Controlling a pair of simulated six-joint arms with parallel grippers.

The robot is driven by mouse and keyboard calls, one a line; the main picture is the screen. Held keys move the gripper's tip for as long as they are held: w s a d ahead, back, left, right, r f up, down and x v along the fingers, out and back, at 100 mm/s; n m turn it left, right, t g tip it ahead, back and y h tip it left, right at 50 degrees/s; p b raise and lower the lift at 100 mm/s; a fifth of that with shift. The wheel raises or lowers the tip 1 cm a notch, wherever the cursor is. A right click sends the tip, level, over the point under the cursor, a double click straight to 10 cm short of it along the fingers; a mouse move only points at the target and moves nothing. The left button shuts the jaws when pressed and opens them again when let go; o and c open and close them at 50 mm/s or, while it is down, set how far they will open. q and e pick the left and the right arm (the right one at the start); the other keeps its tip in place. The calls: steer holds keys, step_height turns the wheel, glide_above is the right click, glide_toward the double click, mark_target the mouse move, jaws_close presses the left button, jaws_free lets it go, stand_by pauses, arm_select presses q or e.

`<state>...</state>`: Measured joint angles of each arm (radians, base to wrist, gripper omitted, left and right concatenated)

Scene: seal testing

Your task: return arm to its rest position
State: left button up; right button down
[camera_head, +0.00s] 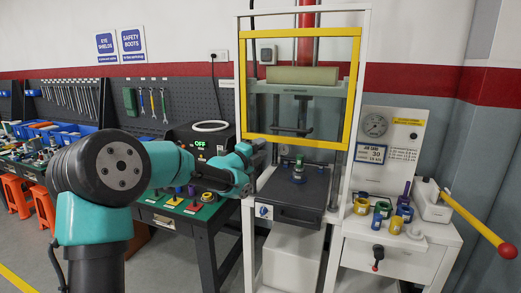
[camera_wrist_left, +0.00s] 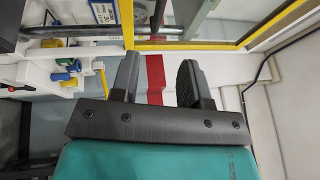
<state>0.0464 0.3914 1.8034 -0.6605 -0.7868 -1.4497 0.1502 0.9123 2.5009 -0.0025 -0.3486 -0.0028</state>
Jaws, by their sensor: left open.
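My left arm (camera_head: 170,165), teal and dark grey, reaches in from the left of the head view towards the press. Its far end is in front of the press's left post; the fingertips are hard to make out there. In the left wrist view, my left gripper (camera_wrist_left: 158,68) has its two dark fingers apart with nothing between them. The wall's red stripe shows through the gap. My right gripper is in neither view.
The press has a yellow-framed guard (camera_head: 300,144) and a dark base (camera_head: 292,192) with a small greenish part (camera_head: 299,163) on it. Coloured rings and a red-knobbed lever (camera_head: 470,218) are at right. A tool bench with a green mat (camera_head: 193,208) lies below my arm.

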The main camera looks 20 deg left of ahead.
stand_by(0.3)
arm_select(q)
steer(key=s+d+f+n+g+y, duration=0.1)
steer(key=s+d+f+n+g, duration=0.25)
steer(key=f, duration=0.95)
steer(key=s+f+n+g+y, duration=0.15)
steer(key=s+f+n, duration=0.35)
steer(key=f, duration=0.8)
steer(key=s+d+f+n+g+y, duration=0.1)
steer(key=s+f+n+g, duration=0.4)
steer(key=f, duration=0.8)
steer(key=s+d+f+n+g, duration=0.2)
steer(key=s+f+n+g, duration=0.2)
steer(key=s+f, duration=0.5)
steer(key=s+d+f+n+g, duration=0.2)
steer(key=s+f+n, duration=0.5)
steer(key=s, duration=0.9)
step_height(320, 180, down, 2)
steer(key=shift+s+d+g, duration=0.35)
steer(key=shift+s+g, duration=0.05)
steer(key=shift+g, duration=0.5)
